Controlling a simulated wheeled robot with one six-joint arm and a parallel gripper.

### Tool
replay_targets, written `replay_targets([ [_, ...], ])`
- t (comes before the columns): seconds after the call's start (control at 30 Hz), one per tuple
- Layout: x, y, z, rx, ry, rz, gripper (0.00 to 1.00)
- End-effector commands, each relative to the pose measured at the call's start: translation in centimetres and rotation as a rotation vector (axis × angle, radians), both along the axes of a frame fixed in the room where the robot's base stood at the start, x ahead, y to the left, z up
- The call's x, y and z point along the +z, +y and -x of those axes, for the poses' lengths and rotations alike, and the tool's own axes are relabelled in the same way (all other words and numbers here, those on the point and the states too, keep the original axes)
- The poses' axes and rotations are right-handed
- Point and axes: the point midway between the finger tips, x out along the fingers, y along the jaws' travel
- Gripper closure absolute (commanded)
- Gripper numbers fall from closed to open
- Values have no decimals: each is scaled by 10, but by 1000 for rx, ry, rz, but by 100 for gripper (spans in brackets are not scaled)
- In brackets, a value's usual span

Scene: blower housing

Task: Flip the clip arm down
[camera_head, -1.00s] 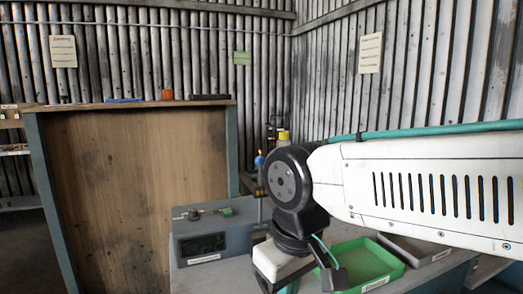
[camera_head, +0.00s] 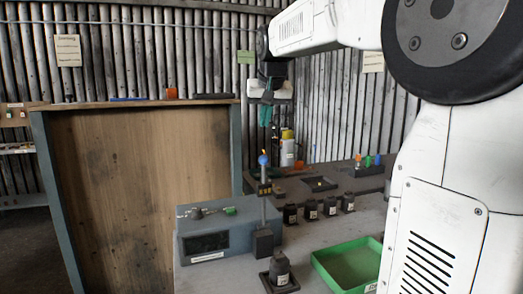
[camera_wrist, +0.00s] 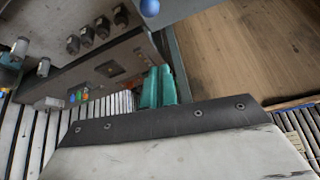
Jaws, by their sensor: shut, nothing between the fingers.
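My gripper (camera_head: 265,115) hangs high in the head view, its teal fingers shut together and empty, pointing down. In the wrist view the fingers (camera_wrist: 158,88) are side by side over the bench. The blue ball also shows at the top of the wrist view (camera_wrist: 150,8). I cannot tell which part is the clip arm.
A green tray (camera_head: 345,265) and a dark canister (camera_head: 279,270) are at the front of the bench. Several small dark canisters (camera_head: 310,209) stand in a row behind. A wooden panel (camera_head: 140,190) is at left. My arm covers the right side.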

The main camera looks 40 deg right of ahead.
Motion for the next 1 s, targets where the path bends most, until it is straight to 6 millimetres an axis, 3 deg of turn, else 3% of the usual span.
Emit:
replay_targets([
  [0.37, -6, 0, -2, 1, 1, 0, 100],
  [0.87, -89, -19, -46, 1, 4, -1, 100],
  [1.0, -90, -8, -25, 2, -1, 1, 100],
])
